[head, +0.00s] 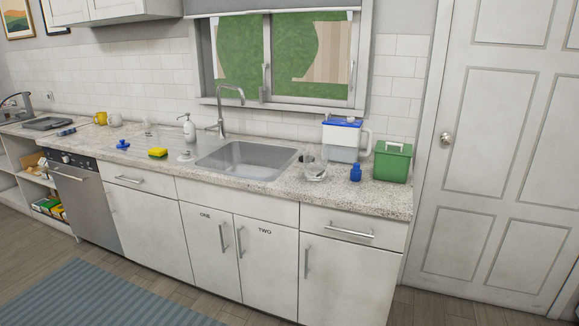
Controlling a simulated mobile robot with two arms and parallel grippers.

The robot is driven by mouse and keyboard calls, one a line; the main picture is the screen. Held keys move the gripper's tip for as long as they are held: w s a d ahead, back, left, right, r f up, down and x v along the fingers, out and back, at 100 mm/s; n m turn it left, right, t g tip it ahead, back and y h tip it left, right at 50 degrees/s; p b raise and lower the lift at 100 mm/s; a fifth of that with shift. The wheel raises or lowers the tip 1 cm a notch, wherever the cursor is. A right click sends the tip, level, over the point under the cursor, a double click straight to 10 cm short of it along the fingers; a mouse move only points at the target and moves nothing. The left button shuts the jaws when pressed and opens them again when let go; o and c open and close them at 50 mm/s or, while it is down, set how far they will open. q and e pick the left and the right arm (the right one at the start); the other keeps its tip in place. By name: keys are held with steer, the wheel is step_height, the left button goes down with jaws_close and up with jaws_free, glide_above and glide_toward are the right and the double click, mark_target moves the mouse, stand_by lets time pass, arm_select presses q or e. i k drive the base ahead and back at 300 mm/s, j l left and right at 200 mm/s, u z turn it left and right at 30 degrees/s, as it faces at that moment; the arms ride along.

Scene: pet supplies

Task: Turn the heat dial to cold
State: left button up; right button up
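No dial that I can clearly tell as the heat dial shows in the head view. An appliance with a steel door (88,208) stands at the left end of the cabinets. Its dark control panel (72,162) has small round shapes that may be knobs, too small to read. Neither of my grippers is in view.
A speckled counter (255,188) with a sink (246,158) runs along the wall. A striped rug (90,298) lies on the floor. A closed door (500,150) is at right.

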mark_target(186, 154)
steer(key=i+u, duration=0.45)
steer(key=i+l+u, duration=0.25)
steer(key=i+u, duration=0.15)
steer(key=i, duration=0.2)
